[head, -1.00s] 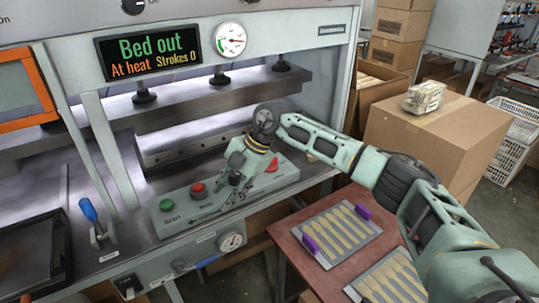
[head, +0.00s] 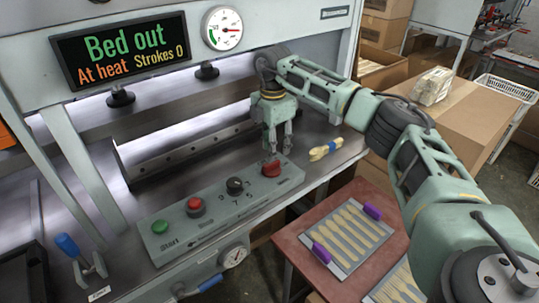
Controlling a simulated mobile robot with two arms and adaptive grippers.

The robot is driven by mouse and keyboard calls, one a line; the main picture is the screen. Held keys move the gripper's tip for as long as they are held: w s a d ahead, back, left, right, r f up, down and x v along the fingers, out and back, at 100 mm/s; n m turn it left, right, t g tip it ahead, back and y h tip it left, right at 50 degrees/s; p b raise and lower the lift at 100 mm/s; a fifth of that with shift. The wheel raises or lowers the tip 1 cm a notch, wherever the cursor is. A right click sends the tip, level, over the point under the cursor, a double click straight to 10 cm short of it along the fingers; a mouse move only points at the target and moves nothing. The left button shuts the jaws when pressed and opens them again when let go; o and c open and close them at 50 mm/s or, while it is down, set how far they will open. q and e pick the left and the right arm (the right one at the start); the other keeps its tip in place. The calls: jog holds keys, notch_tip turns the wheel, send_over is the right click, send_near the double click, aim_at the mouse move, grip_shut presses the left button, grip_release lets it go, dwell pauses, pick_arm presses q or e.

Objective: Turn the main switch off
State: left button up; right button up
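A red knob (head: 271,168) sits at the right end of the grey control box (head: 222,208) on the front of the press. I cannot read a label that marks it as the main switch. My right gripper (head: 279,152) points down just above and behind the red knob, its two fingers apart with nothing between them. I cannot tell whether a fingertip touches the knob. The box also carries a black numbered dial (head: 234,186), a red button (head: 195,207) and a green button (head: 160,227). My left gripper is out of view.
The display (head: 124,46) reads "Bed out", "At heat", "Strokes 0", beside a round gauge (head: 223,28). A yellow-handled item (head: 326,149) lies right of the gripper.

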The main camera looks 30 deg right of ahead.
aim_at(271, 167)
notch_tip(271, 167, down, 4)
jog(key=shift+s+p, duration=0.15)
jog(key=shift+p, duration=0.25)
jog(key=shift+f, duration=0.6)
jog(key=c, duration=0.4)
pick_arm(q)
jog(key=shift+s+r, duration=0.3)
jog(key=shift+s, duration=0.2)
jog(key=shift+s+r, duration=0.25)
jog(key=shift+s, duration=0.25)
pick_arm(e)
grip_shut()
